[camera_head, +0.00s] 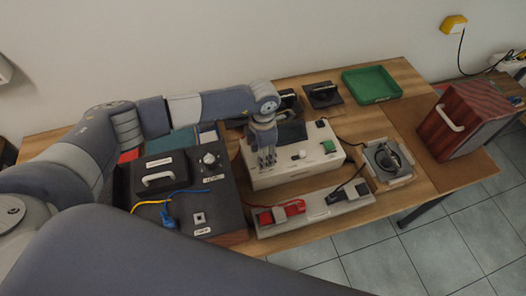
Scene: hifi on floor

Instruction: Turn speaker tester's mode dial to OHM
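A white box (318,168) with a dark screen, a pale round knob (299,155) and a green button (328,146) stands mid-table; it looks like the speaker tester. Its lettering is too small to read. My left gripper (267,160) points down over the left part of this box, left of the knob and apart from it in the picture. Whether its fingers are open or shut is too small to tell. A black box (224,205) to the left also carries a white round dial (209,159) and small labels. My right gripper is not in view.
A grey tray (318,209) at the front holds a red clip (281,211) and a black clip (347,192). A speaker driver (388,158) sits in a pale holder at right. A green tray (371,85) and a wooden cabinet (466,120) stand farther right.

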